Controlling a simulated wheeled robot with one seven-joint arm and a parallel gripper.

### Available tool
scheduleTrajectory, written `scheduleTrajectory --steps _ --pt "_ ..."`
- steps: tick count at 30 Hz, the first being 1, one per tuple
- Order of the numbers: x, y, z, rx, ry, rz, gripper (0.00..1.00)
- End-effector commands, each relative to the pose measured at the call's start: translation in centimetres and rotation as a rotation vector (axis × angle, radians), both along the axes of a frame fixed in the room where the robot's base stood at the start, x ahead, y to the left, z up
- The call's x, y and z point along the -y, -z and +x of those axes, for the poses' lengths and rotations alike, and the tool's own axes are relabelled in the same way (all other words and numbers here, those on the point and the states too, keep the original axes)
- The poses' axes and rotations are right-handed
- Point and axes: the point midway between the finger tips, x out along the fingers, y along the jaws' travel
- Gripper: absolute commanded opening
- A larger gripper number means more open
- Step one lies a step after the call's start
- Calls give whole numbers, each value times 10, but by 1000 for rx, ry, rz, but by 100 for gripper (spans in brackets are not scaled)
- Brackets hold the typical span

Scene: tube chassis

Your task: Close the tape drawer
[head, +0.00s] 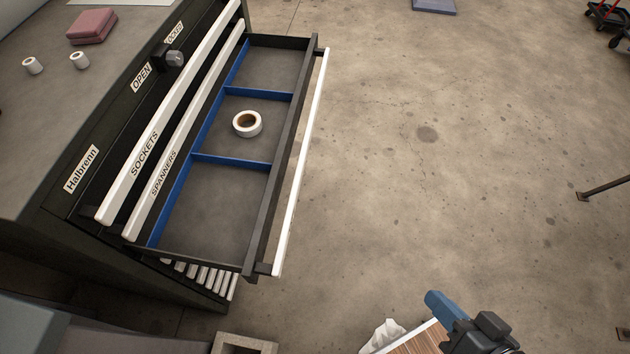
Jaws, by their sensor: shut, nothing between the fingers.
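The tape drawer (208,217) is pulled out of the dark tool cabinet (110,120). Blue dividers split it into three compartments, and a white roll of tape (247,124) lies in the middle one. Its long white front handle (300,165) faces right, toward the open floor. My gripper (438,303), black with blue fingers, is at the bottom right edge, partly cut off. It looks shut and empty, apart from the drawer, to the right of and below its near front corner.
The SOCKETS (150,130) and SPANNERS (185,130) drawers above are shut. The cabinet top holds a folded reddish cloth (90,26) and two small white rolls. A wooden surface (425,340) with a white rag (383,335) is beside my gripper. Floor right of the drawer is clear.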

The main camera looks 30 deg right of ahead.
Motion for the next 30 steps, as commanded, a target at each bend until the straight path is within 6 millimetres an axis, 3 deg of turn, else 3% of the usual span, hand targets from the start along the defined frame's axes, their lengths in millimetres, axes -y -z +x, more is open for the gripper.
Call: scheduleTrajectory --steps 5,9,14,19,24,30 --pt "0 59 20 -115 158 301 0" --pt "-6 106 49 -232 311 653 0" --pt "-14 130 92 -356 437 1072 0" --pt "-12 120 146 -482 487 1508 0" --pt "8 79 193 -611 428 1882 0" --pt "35 35 218 -726 309 2119 0"
